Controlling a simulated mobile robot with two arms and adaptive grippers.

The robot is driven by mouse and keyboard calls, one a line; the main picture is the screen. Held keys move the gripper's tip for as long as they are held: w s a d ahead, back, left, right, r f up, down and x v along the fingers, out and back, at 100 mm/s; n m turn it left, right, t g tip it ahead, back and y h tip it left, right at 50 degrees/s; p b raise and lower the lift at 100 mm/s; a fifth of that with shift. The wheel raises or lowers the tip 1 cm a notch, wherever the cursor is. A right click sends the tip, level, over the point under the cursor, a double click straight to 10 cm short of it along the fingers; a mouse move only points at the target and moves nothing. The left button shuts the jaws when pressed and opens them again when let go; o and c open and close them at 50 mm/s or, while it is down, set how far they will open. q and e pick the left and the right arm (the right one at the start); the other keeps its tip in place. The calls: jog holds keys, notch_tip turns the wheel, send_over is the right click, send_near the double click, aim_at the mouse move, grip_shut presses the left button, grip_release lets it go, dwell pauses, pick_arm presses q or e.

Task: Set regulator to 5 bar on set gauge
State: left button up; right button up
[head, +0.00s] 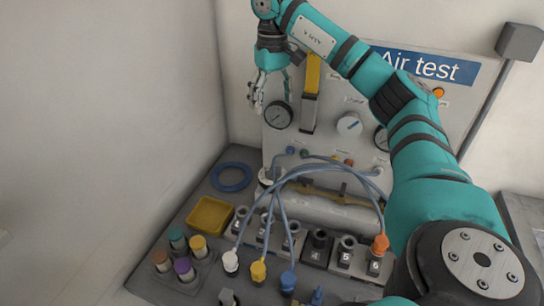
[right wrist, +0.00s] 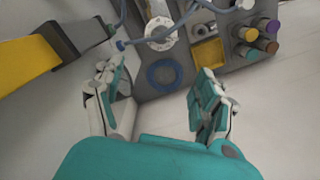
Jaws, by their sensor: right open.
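A white round knob with a blue mark (head: 349,124), which looks like the regulator, sits on the pale panel (head: 330,105). A round gauge (head: 278,115) is at the panel's left. A second gauge (head: 381,138) is right of the knob, partly hidden by my right arm. The gauge labels and needles are too small to read. My right gripper (head: 268,90) is open and empty, up and left of the knob, just above the left gauge in the picture. Its spread fingers also show in the right wrist view (right wrist: 161,98), with nothing between them. My left gripper is out of view.
A yellow lever (head: 312,75) stands close right of my right gripper. Blue hoses (head: 325,165) arch over numbered sockets. A blue ring (head: 232,177), a yellow tray (head: 209,215) and several coloured-capped cylinders (head: 178,240) occupy the bench. The wall is close on the left.

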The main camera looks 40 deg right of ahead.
notch_tip(320, 180, down, 4)
jog(key=b, duration=0.7)
send_over(273, 171)
jog(key=f, duration=0.6)
jog(key=w+f, duration=0.1)
jog(key=f, duration=0.3)
jog(key=shift+d, duration=0.25)
notch_tip(273, 171, down, 8)
jog(key=shift+r+p, duration=0.1)
jog(key=shift+p, duration=0.3)
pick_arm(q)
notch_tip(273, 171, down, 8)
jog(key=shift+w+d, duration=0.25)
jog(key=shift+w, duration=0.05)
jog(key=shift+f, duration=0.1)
pick_arm(e)
jog(key=c, duration=1.2)
jog(key=shift+o, duration=0.2)
jog(key=shift+d+r, duration=0.1)
